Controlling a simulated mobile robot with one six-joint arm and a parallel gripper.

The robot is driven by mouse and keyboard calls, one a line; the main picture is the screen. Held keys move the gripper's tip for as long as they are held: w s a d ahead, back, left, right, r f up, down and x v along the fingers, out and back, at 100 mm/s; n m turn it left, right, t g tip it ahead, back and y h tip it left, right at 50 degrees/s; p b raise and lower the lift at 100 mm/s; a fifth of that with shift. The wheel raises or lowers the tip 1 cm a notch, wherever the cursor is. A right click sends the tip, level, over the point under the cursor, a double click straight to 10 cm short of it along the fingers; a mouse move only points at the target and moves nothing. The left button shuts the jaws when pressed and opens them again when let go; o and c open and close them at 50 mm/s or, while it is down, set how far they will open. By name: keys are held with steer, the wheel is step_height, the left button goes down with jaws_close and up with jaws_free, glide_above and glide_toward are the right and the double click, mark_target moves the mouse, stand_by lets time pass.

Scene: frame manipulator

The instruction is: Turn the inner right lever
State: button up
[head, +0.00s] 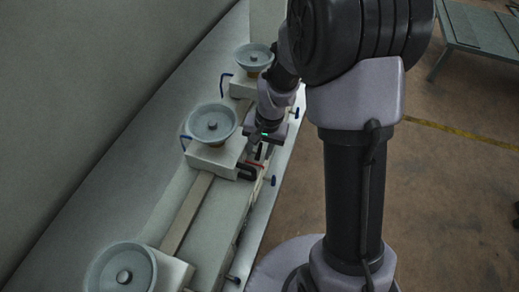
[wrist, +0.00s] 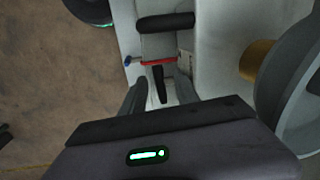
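A lever with a thin red bar (wrist: 158,62) and a blue tip (wrist: 129,59) shows ahead of my gripper (wrist: 160,86) in the wrist view. A dark bar (wrist: 160,82) runs from the red bar back between my fingers, which are apart on either side of it. I cannot tell if either finger touches it. In the head view my gripper (head: 262,153) points down at the right side of the pale frame, close to the red bar (head: 255,163). A blue-tipped lever (head: 272,181) sticks out just below it. I cannot tell which lever is the inner right one.
Grey dish-shaped wheels (head: 212,123) stand along the frame, with another at the near end (head: 121,269). More levers stick out, one at the near right (head: 234,280). A black cylinder (wrist: 166,22) lies across beyond the red bar. A wall stands left; open floor lies right.

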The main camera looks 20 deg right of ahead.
steer(key=shift+c, duration=0.5)
jaws_close()
steer(key=shift+r+p, duration=0.15)
steer(key=shift+p, duration=0.25)
steer(key=g+y+p, duration=0.1)
steer(key=g+p, duration=0.1)
steer(key=p, duration=0.1)
steer(key=shift+w+d+y, duration=0.15)
steer(key=shift+w+y, duration=0.05)
steer(key=shift+y, duration=0.2)
steer(key=shift+w+d+f+m+g+y+p, duration=0.15)
steer(key=shift+g+y+p, duration=0.45)
steer(key=shift+g+p, duration=0.3)
steer(key=shift+w+f+m+g+y+p, duration=0.1)
steer(key=shift+m+g+y+p, duration=0.05)
steer(key=shift+g+y+p, duration=0.6)
steer(key=shift+g, duration=0.35)
